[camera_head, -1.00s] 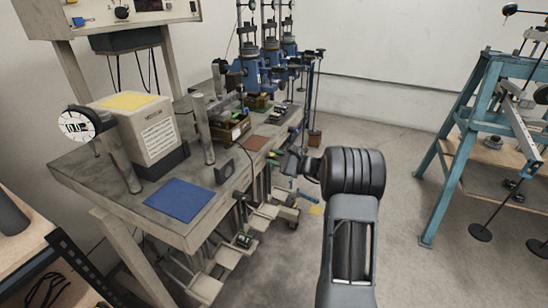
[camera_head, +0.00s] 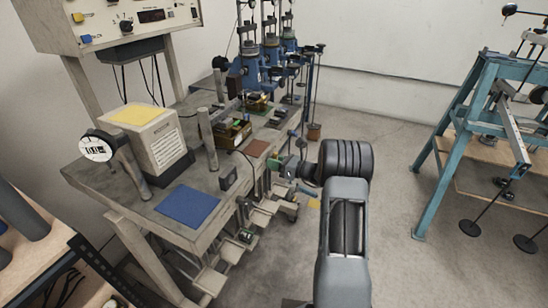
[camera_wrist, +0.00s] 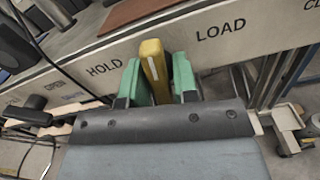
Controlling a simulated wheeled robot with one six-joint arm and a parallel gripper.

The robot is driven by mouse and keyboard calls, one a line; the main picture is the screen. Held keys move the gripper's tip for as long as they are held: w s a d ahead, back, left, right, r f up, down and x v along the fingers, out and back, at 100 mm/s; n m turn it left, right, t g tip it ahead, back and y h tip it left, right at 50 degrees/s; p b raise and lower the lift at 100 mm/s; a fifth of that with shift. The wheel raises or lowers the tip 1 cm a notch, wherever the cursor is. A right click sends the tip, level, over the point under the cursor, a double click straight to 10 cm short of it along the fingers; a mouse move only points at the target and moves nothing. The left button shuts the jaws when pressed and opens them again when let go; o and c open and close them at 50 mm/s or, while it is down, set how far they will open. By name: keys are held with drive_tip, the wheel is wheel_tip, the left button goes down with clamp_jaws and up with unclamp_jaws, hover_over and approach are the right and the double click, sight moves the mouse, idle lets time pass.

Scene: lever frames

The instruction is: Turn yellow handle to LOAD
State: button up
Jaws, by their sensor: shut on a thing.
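The yellow handle (camera_wrist: 154,62) stands in the wrist view between the two green fingers of my gripper (camera_wrist: 160,80). My gripper is shut on it, with a finger on each side. The handle leans slightly left at its top. It lies between the word HOLD (camera_wrist: 105,68) on its left and the word LOAD (camera_wrist: 221,30) on its right, on the pale front panel (camera_wrist: 275,20). The handle's lower end is hidden by my gripper. In the head view my gripper (camera_head: 282,166) is at the bench's right edge, and the handle cannot be made out there.
The bench (camera_head: 120,190) carries a blue mat (camera_head: 187,206), a box with a yellow top (camera_head: 153,140) and a round dial (camera_head: 97,147). Blue stands (camera_head: 245,75) rise at its far end. A teal frame (camera_head: 450,150) stands at right. Open floor lies between.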

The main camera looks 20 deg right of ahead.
drive_tip(key=m+p, duration=0.2)
drive_tip(key=m, duration=0.2)
drive_tip(key=shift+r+p, duration=0.1)
drive_tip(key=shift+p, duration=0.3)
drive_tip(key=shift+m+p, duration=0.75)
drive_tip(key=shift+m, duration=0.65)
drive_tip(key=o, duration=0.7)
drive_tip(key=shift+d, duration=0.1)
drive_tip(key=b+v, duration=0.1)
drive_tip(key=v, duration=1.2)
drive_tip(key=shift+s+d+b, duration=0.2)
drive_tip(key=shift+s+b, duration=0.15)
drive_tip(key=shift+s, duration=0.05)
